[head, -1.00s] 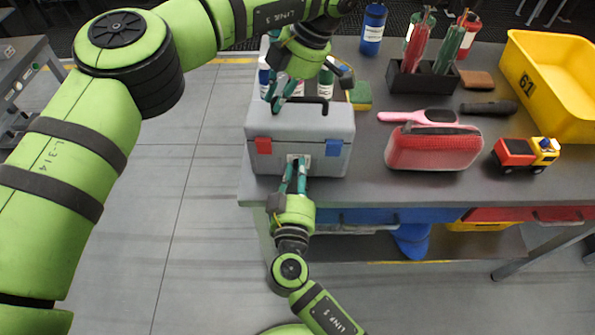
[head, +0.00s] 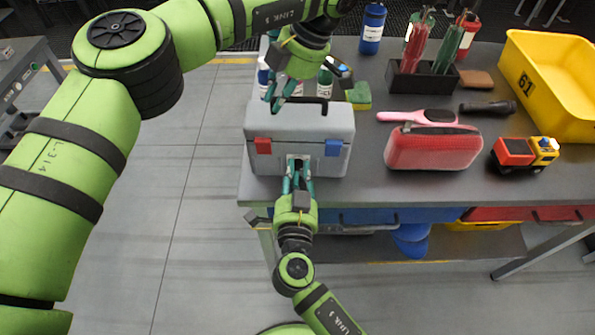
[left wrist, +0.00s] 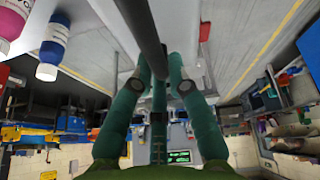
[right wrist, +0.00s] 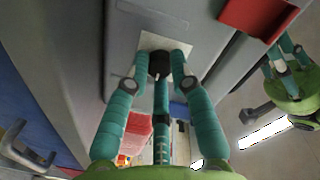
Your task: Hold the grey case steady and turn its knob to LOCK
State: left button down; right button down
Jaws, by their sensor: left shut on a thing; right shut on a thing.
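The grey case (head: 325,122) stands at the table's left end with a red latch (head: 263,146) and a blue latch (head: 334,148) on its front. My left gripper (head: 275,99) is at its top. In the left wrist view its fingers are shut on the case's dark handle (left wrist: 147,35). My right gripper (head: 299,170) is at the front, between the latches. In the right wrist view its fingers are shut around the dark knob (right wrist: 158,63), before a pale plate (right wrist: 152,39). The fingers partly hide the knob, and I cannot read any LOCK mark.
Bottles (head: 325,84) and a green-yellow sponge (head: 360,95) stand behind the case. A red pouch (head: 433,149), pink brush (head: 400,117), toy truck (head: 525,153) and yellow bin (head: 550,88) are to the right. A narrow clear strip of table separates case and pouch.

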jog(key=shift+w+r+m, duration=0.1)
jog(key=shift+r+m, duration=0.05)
jog(key=shift+m, duration=0.45)
jog(key=c, duration=1.1)
grip_release()
jog(key=shift+s, duration=0.45)
jog(key=s, duration=1.1)
jog(key=shift+s+a+r, duration=0.1)
jog(key=shift+r, duration=0.15)
